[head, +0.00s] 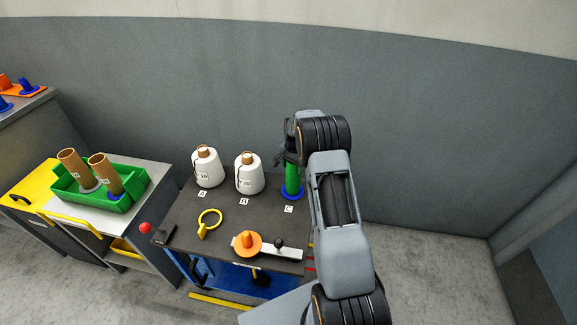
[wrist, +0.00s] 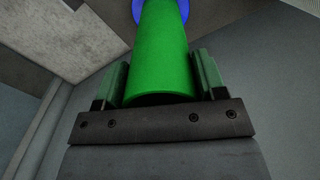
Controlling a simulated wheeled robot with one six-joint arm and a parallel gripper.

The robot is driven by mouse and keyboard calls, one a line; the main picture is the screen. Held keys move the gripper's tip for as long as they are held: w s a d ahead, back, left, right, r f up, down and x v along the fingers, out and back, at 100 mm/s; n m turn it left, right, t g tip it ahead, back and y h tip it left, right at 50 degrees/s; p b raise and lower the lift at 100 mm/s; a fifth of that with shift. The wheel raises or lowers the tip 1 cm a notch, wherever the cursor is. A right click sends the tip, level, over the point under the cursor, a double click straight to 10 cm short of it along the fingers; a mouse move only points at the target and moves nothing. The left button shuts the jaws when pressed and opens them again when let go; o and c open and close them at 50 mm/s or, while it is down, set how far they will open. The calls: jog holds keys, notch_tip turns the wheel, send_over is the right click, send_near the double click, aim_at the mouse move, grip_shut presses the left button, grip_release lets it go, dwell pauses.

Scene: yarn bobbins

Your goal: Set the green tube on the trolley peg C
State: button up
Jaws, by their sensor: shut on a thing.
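The green tube (head: 292,177) is upright at the spot labelled C on the dark trolley top (head: 222,245), with a blue ring at its foot. My gripper (head: 291,158) is around the tube's upper part, mostly hidden behind my arm. In the wrist view my gripper (wrist: 160,85) is shut on the green tube (wrist: 163,50), one finger on each side. The blue ring (wrist: 185,8) shows at the tube's far end. Peg C itself is hidden; I cannot tell whether the tube is fully seated.
White yarn bobbins stand at A (head: 207,168) and at the middle label (head: 248,175), left of the tube. A green crate (head: 122,204) with brown tubes stands on a side table. A grey wall is behind.

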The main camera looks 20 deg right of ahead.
jog(key=shift+f+b, duration=0.3)
jog(key=shift+f, duration=0.1)
jog(key=o, duration=1.2)
jog(key=shift+r, duration=0.15)
notch_tip(320, 180, up, 14)
jog(key=shift+f, duration=0.1)
